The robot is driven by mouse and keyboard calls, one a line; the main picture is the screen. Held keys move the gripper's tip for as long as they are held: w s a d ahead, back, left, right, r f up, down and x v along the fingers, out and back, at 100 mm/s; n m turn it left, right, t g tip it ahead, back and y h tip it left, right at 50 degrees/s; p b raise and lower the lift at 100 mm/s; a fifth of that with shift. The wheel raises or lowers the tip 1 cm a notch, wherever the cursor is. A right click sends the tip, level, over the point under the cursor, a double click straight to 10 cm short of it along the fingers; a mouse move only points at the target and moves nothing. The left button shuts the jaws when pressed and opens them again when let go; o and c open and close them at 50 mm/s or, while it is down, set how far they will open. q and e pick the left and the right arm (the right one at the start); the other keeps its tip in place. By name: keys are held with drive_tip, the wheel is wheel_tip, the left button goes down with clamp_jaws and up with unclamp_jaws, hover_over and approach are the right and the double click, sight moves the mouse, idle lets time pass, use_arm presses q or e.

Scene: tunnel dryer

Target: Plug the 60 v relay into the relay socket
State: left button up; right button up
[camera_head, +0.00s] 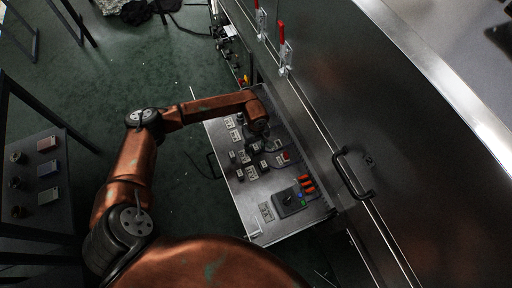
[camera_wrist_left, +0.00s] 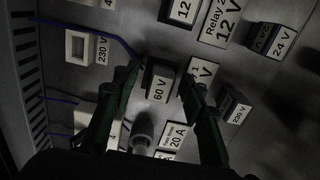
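The 60 V relay (camera_wrist_left: 160,82), a dark block with a white label on its face, stands on the grey panel in the left wrist view. My left gripper (camera_wrist_left: 160,75) has its two dark green fingers apart, one on each side of this relay. A gap shows between the relay and the right finger; contact on the left side is unclear. In the head view the left gripper (camera_head: 258,128) is over the far part of the panel. A "Relay" label ending in V (camera_wrist_left: 203,70) is partly hidden by the right finger. I cannot tell which part is the relay socket. My right gripper is out of view.
A 24 V block (camera_wrist_left: 270,40), a 230 V block (camera_wrist_left: 235,105) and a 12 V block (camera_wrist_left: 182,10) stand nearby. A white hollow block (camera_wrist_left: 80,47) labelled 230 V has a blue wire beside it. The steel cabinet (camera_head: 400,150) borders the panel (camera_head: 248,205) on the right.

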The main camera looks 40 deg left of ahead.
sight(256, 147)
use_arm(q)
drive_tip(key=shift+r, duration=0.1)
wheel_tip(256, 147, up, 12)
idle(0.5)
idle(0.4)
